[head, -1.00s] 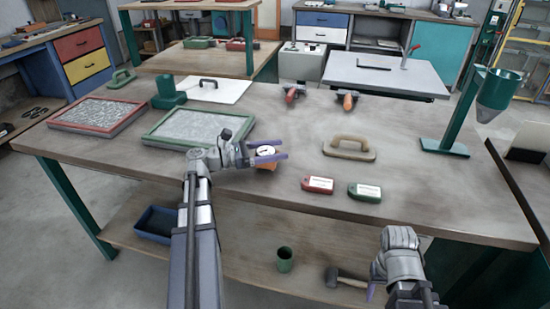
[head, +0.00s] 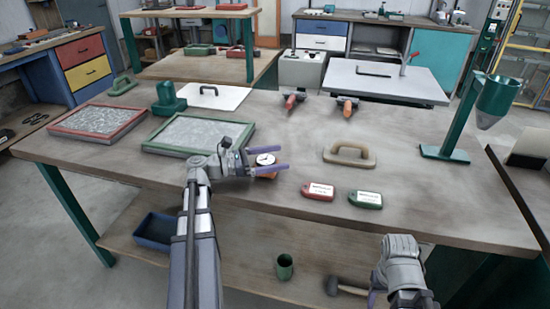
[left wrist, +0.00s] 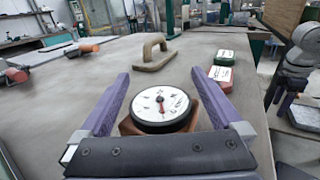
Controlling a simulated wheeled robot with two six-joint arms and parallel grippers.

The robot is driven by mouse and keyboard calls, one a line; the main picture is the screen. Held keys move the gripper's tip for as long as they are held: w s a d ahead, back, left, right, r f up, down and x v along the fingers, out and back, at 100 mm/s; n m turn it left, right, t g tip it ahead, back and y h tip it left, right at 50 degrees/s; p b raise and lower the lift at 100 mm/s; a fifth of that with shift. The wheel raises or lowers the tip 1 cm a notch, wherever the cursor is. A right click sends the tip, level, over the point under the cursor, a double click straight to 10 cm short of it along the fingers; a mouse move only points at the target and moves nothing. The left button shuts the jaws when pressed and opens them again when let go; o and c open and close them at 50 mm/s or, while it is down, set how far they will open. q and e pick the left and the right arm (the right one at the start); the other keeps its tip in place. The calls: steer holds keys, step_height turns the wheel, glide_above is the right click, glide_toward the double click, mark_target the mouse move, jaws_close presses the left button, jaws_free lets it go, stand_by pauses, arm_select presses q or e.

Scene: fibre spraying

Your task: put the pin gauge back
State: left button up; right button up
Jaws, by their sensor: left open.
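The pin gauge, with a round white dial, black rim and orange-brown body (left wrist: 163,107), stands on the workbench between the purple fingers of my left gripper. In the head view the gauge (head: 265,161) sits near the bench's front middle. My left gripper (head: 284,157) is open around it, one finger on each side; in the left wrist view (left wrist: 166,100) there are gaps between fingers and dial. The gauge's lower part is partly hidden. My right gripper (head: 374,298) is low in front of the bench, cut by the bottom edge; its opening is unclear.
A red tag (head: 318,190) and a green tag (head: 365,199) lie to the right. A tan float (head: 349,155) is behind them. Red-framed (head: 62,132) and green-framed (head: 150,148) trays lie left. A green funnel stand (head: 445,153) stands at right.

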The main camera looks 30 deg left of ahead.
arm_select(q)
steer(key=v, duration=1.2)
